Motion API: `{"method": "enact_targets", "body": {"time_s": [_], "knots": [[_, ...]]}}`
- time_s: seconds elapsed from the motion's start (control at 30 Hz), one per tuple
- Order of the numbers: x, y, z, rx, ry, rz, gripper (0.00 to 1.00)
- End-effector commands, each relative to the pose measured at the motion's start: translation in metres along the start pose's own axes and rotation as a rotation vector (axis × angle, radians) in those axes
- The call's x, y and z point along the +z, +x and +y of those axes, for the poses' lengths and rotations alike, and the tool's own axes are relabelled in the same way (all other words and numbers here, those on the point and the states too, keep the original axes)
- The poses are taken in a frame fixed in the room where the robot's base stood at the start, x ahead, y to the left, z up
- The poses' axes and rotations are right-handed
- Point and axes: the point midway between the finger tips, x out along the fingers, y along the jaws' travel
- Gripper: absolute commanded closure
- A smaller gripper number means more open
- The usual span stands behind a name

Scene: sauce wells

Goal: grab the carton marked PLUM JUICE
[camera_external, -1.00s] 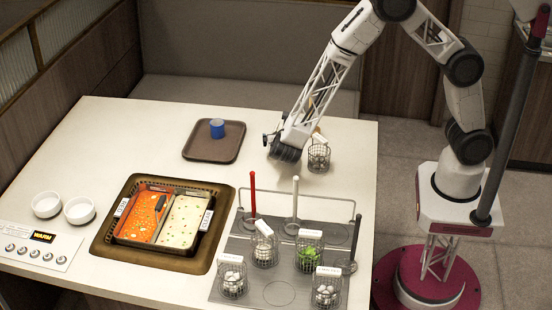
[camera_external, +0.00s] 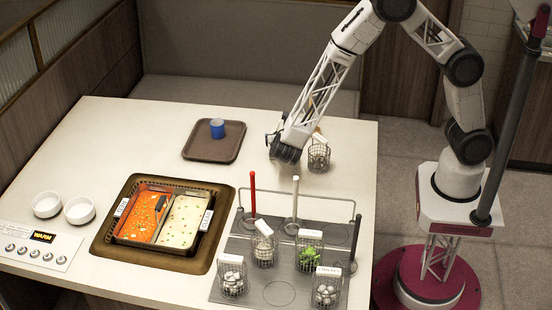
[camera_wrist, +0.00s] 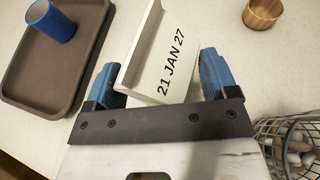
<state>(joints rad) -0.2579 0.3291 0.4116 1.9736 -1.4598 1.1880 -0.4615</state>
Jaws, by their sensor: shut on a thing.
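A white carton (camera_wrist: 158,62) is between the two blue fingers of my gripper (camera_wrist: 160,80) in the wrist view. The gripper is shut on it. The face towards the wrist camera reads "21 JAN 27"; no PLUM JUICE marking can be read in these frames. In the external view my gripper (camera_external: 284,152) is low over the table, right of the brown tray, and the carton is mostly hidden behind it.
The brown tray (camera_external: 194,151) holds a blue cup (camera_external: 217,128). A wire basket (camera_external: 319,160) stands close to the gripper's right. A small wooden cup (camera_wrist: 263,13) lies beyond the carton. Sauce pans (camera_external: 143,215) and several baskets are nearer the front.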

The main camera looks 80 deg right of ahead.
Motion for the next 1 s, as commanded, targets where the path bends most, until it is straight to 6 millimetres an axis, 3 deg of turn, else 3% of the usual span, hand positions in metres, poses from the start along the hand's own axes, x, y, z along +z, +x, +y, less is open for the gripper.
{"method": "enact_targets", "body": {"time_s": [0.07,0.57,1.0], "knots": [[0.000,0.000,0.000,0.000,0.000,0.000,0.92],[0.009,-0.004,0.000,0.000,0.001,0.000,0.92],[0.056,-0.023,0.001,0.001,0.003,-0.001,0.92]]}}
